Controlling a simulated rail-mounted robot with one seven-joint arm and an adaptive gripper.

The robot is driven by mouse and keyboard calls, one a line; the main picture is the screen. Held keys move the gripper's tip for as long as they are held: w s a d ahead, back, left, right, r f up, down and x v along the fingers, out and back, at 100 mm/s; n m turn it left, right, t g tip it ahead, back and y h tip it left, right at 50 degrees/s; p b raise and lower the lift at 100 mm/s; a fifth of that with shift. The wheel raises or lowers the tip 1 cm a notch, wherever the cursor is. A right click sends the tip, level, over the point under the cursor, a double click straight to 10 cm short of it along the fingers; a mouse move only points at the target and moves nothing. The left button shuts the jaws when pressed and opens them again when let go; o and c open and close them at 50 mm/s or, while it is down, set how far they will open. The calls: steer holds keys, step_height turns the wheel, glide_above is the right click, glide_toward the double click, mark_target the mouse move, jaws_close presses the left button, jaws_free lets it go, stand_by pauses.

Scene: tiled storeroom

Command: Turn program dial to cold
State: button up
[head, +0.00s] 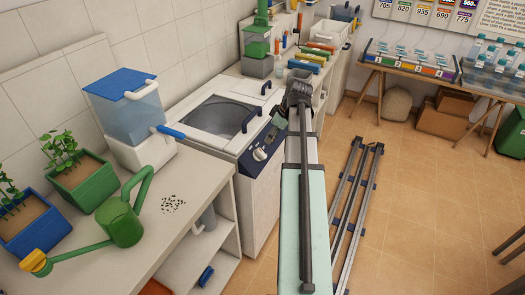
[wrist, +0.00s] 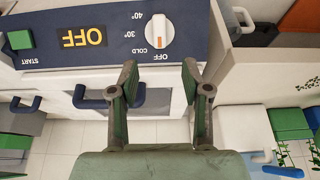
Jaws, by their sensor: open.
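The program dial (wrist: 159,30) is a white round knob with an orange mark, on the dark blue panel (wrist: 214,58) of a white washing machine (head: 187,116). The wrist view shows the panel upside down. The orange mark points at the OFF label; COLD is the neighbouring label, then 30° and 40°. The dial also shows in the head view (head: 259,154). My gripper (wrist: 160,68) is open and empty, its two fingers apart just below the dial in the wrist picture, not touching it. In the head view my arm partly hides the panel.
A green START button (wrist: 20,40) and a display (wrist: 82,37) reading OFF are on the same panel. A counter with a green watering can (head: 122,222) stands at left. Open floor (head: 420,200) lies at right.

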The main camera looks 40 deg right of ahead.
mark_target(262, 152)
steer(key=p+x, duration=0.2)
steer(key=x, duration=0.9)
steer(key=shift+w+f, duration=0.25)
steer(key=shift+f, duration=0.05)
jaws_close()
